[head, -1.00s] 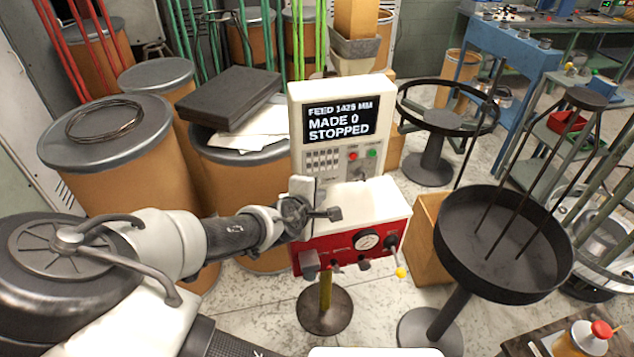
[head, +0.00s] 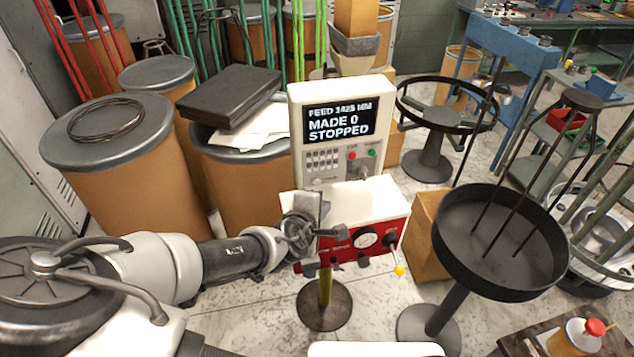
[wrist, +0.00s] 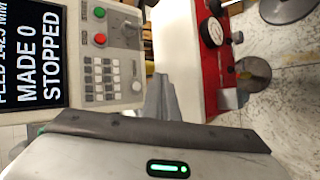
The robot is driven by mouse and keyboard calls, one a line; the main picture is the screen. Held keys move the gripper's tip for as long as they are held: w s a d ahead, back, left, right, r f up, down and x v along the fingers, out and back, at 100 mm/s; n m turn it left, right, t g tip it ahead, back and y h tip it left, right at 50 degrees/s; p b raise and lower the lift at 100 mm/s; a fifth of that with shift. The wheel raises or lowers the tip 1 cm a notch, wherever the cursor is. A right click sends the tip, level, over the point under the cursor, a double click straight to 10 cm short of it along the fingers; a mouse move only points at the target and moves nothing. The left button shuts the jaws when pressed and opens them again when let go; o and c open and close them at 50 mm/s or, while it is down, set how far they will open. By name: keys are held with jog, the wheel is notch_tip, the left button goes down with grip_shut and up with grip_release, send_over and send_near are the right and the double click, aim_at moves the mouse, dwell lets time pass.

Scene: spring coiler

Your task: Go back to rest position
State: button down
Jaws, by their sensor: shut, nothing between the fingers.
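My gripper (head: 330,232) is at the end of my arm, which reaches in from the lower left in the head view. It is shut and empty, in front of the left part of the red and white machine (head: 366,239). In the wrist view the shut fingers (wrist: 161,100) show at the middle, with the machine's white top (wrist: 182,50) beyond them. The control panel (head: 338,128) stands behind the gripper, its screen reading "MADE 0 STOPPED". It also shows in the wrist view (wrist: 112,45). I cannot tell whether the gripper touches the machine.
Fibre drums (head: 130,185) with metal lids stand behind and left of my arm. A round black tray (head: 500,238) on a stand is to the right, and a black ring stand (head: 430,160) is behind it. Bare floor (head: 250,320) shows below the arm.

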jog(key=s+d+f+m+g+y, duration=0.2)
jog(key=s+m+g, duration=0.5)
jog(key=s+d+r+m+y, duration=0.1)
jog(key=s+r+m+y, duration=0.1)
jog(key=r, duration=0.5)
jog(key=s+d+r+m+y, duration=0.2)
jog(key=s+r+m, duration=0.1)
jog(key=r, duration=0.4)
jog(key=s+d+r+m+h, duration=0.1)
jog(key=s+d+r+m, duration=0.1)
jog(key=s+d+r, duration=0.2)
jog(key=s+d+r+m+t+h, duration=0.1)
jog(key=s+d+r, duration=0.4)
jog(key=r, duration=0.4)
jog(key=shift+d+m+t, duration=0.3)
jog(key=shift+d+m, duration=0.05)
jog(key=shift+m, duration=0.05)
